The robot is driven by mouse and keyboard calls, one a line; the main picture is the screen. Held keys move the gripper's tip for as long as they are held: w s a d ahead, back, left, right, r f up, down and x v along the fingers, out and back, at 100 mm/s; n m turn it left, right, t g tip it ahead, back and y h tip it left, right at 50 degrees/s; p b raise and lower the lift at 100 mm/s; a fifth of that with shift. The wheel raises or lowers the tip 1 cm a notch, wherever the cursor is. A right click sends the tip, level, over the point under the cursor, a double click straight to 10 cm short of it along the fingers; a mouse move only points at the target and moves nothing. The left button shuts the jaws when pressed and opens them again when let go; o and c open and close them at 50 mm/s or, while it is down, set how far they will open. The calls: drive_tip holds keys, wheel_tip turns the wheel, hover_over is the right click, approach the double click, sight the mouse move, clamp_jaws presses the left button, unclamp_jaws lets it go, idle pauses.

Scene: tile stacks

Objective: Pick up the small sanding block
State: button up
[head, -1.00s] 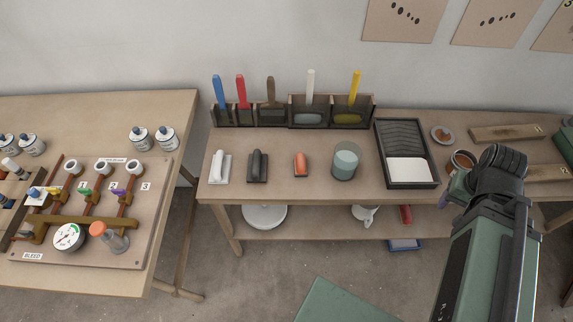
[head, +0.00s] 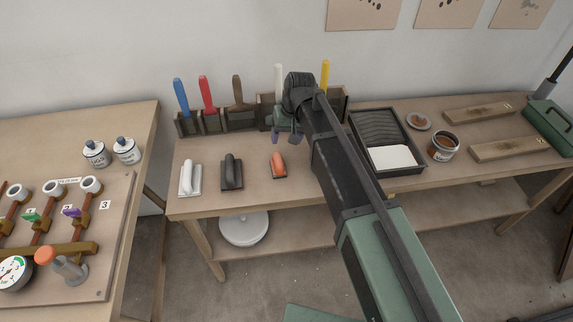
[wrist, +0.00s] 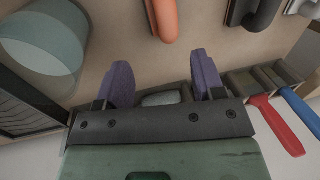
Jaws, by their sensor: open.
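The small sanding block (head: 279,164), which I take to be the smallest of three handled blocks, has an orange grip on a dark base. It rests on the bench, right of the black block. In the wrist view its orange grip (wrist: 164,18) shows at the top edge, partly cut off. My gripper (head: 287,139) is open and empty, with purple fingers, above the bench just behind the block and slightly to its right. In the wrist view my gripper (wrist: 161,84) has its fingers spread, apart from the block.
A black-handled block (head: 232,171) and a white one (head: 189,179) stand to the left. A rack (head: 213,124) of upright coloured handles lines the back, close to my gripper. A glass jar (wrist: 42,42) stands near. A black tray (head: 414,143) lies to the right.

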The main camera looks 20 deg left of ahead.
sight(279, 161)
drive_tip(key=f+b, duration=0.3)
drive_tip(key=s+a+f+b, duration=0.1)
drive_tip(key=f+b, duration=0.3)
drive_tip(key=a+f+b, duration=0.1)
drive_tip(key=f+b, duration=0.2)
drive_tip(key=f, duration=0.1)
drive_tip(key=shift+s+a, duration=0.1)
drive_tip(key=shift+s, duration=0.05)
drive_tip(key=shift+r, duration=0.25)
drive_tip(key=c, duration=0.7)
drive_tip(key=shift+r, duration=0.1)
wheel_tip(279, 161, up, 20)
drive_tip(key=p, duration=2)
